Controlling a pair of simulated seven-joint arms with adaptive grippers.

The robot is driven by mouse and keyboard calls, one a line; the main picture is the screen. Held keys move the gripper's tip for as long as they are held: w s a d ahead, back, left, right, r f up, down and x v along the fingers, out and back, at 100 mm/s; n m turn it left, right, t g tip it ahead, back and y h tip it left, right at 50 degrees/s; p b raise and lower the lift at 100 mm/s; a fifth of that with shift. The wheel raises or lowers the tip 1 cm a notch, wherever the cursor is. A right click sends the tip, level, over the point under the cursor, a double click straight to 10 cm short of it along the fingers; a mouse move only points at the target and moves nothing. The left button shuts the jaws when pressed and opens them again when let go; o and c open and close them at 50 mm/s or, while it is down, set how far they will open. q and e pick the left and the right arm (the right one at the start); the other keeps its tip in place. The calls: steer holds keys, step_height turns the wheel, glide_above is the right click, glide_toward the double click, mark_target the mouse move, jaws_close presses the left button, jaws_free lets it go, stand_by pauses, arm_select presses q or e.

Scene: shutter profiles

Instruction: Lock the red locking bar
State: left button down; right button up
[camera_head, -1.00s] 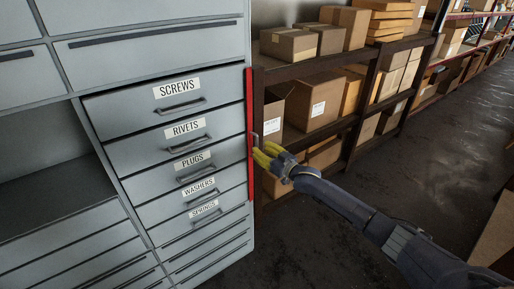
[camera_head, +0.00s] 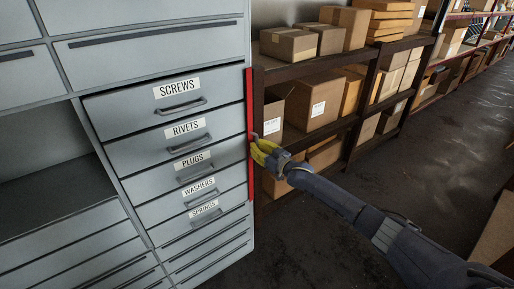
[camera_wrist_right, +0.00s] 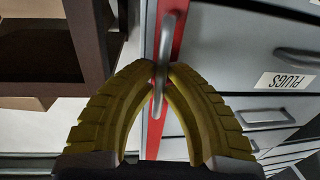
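The red locking bar (camera_head: 250,108) stands upright along the right edge of the grey drawer cabinet, beside the labelled drawers. It also shows in the right wrist view (camera_wrist_right: 179,30), with its grey metal handle (camera_wrist_right: 168,45) standing out from it. My right gripper (camera_head: 257,147) is at the bar's middle height. In the right wrist view its yellow fingertips (camera_wrist_right: 158,72) come together on both sides of the handle and appear shut on it. The fingers hide part of the bar and handle in the head view. My left gripper is not in view.
The cabinet's drawers, marked screws (camera_head: 176,88), rivets, plugs, washers and springs, look closed. A dark shelf rack (camera_head: 300,68) with cardboard boxes stands close behind and right of the bar. The floor (camera_head: 440,160) to the right is open.

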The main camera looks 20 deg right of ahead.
jaws_close()
steer(key=shift+a, duration=0.2)
steer(key=shift+a+r+m+t+h, duration=0.1)
steer(key=shift+a+m+t+h, duration=0.25)
steer(key=shift+m+h, duration=0.4)
steer(key=shift+a+m+t+h, duration=0.2)
steer(key=shift+m+t+h, duration=0.2)
steer(key=shift+h, duration=0.65)
steer(key=shift+r+m+h, duration=0.1)
steer(key=shift+m+h, duration=0.25)
steer(key=shift+h, duration=0.05)
steer(key=shift+m+h, duration=0.3)
steer(key=shift+h, duration=0.2)
steer(key=o, duration=0.6)
jaws_free()
steer(key=shift+f, duration=0.2)
steer(key=shift+s+d, duration=0.25)
steer(key=shift+s, duration=1.75)
steer(key=shift+s+d, duration=0.25)
steer(key=shift+s, duration=1.75)
steer(key=shift+s+d, duration=0.25)
steer(key=shift+s, duration=1.75)
